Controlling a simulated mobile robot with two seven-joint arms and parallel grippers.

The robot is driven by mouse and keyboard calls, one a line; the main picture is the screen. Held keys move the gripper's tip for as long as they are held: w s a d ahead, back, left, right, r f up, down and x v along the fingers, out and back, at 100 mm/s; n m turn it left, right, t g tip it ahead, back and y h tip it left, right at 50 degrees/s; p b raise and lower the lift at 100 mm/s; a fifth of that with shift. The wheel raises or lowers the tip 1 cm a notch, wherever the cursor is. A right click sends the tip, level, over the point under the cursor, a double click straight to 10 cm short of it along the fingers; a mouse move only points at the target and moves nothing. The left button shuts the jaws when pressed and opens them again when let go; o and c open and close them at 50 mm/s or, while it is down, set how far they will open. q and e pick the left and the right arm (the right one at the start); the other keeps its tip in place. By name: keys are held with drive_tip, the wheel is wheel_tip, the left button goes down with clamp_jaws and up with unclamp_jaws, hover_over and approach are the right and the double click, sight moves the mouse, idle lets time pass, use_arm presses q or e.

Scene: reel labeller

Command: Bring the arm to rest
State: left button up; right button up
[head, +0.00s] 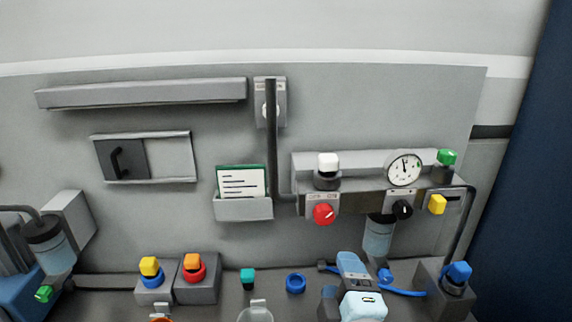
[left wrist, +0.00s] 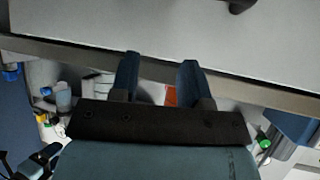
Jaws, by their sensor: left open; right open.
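In the left wrist view my left gripper (left wrist: 158,68) is open. Its two dark blue fingers stand apart with nothing between them, in front of a pale grey surface and its darker edge. A red and white patch shows farther off between the fingers.
A wall panel carries a gauge (head: 404,169), a red knob (head: 324,214), a sliding door (head: 122,159) and a card holder (head: 243,209).

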drive_tip(key=s+d+f+m+g+y+p, duration=0.1)
drive_tip(key=s+f+m+g+p, duration=0.15)
drive_tip(key=f, duration=0.65)
drive_tip(key=s+d+f+m+g+y+p, duration=0.1)
drive_tip(key=f+m+g+y, duration=0.15)
drive_tip(key=f, duration=0.65)
drive_tip(key=s+d+f+m+p, duration=0.1)
drive_tip(key=s+d+f+m, duration=0.1)
drive_tip(key=f, duration=0.4)
drive_tip(key=s+d+f+m+g+p, duration=0.1)
drive_tip(key=s+d+f+m, duration=0.2)
drive_tip(key=s+f+m, duration=0.2)
drive_tip(key=shift+s+d+f+g+h, duration=0.35)
drive_tip(key=shift+s+f, duration=0.1)
drive_tip(key=shift+s, duration=0.8)
